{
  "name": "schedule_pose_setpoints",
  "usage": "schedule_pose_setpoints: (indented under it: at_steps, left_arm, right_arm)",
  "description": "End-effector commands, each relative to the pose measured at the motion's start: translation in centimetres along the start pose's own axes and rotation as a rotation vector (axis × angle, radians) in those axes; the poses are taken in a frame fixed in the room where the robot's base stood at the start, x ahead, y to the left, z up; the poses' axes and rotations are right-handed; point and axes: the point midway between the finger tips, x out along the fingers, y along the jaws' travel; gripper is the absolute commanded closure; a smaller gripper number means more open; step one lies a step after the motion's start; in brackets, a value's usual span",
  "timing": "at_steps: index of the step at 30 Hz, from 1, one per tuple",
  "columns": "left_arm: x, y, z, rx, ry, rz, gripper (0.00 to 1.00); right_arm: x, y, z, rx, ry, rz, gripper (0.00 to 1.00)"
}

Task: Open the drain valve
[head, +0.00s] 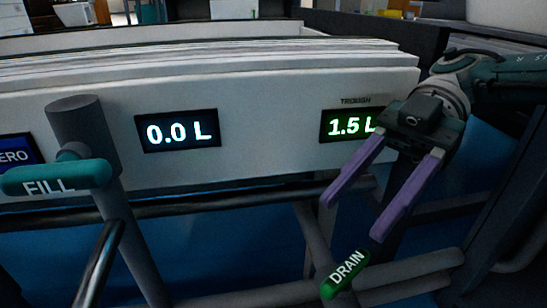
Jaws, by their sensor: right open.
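The drain valve handle (346,274) is a green lever marked DRAIN at the lower middle right, tilted up to the right in the picture. It sits by grey pipes below the white trough. My right gripper (353,220) comes in from the upper right with two purple fingers spread apart, open and empty. Its fingertips are above the drain handle in the picture, apart from it. The trough display (348,124) reads 1.5 L, partly covered by my right gripper. My left gripper is not in view.
A teal FILL lever (57,177) on a grey vertical pipe (80,122) stands at the left. A second display (178,130) reads 0.0 L. Grey pipes (405,270) cross around the drain handle. A blue ZERO panel (15,154) shows at the left edge.

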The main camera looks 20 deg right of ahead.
Motion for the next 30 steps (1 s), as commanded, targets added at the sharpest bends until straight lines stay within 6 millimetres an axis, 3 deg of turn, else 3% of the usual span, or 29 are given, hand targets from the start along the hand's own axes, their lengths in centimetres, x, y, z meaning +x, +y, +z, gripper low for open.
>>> schedule_pose_setpoints:
  at_steps: [1,9,15,26,30]
  left_arm:
    - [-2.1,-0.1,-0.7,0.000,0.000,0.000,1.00]
    - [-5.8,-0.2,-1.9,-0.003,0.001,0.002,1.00]
    - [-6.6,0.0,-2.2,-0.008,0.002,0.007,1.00]
    - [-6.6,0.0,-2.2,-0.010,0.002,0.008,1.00]
    - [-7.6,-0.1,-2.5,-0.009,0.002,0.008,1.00]
  right_arm:
    - [-1.0,0.0,-2.2,-0.002,-0.001,0.000,0.45]
    - [-3.0,0.0,-7.2,-0.001,0.000,-0.001,0.45]
    - [-3.5,0.0,-8.4,-0.001,0.000,0.000,0.45]
    - [-3.5,0.1,-8.5,-0.001,0.001,0.002,0.45]
    - [-3.0,1.9,-9.9,-0.026,0.023,0.076,0.45]
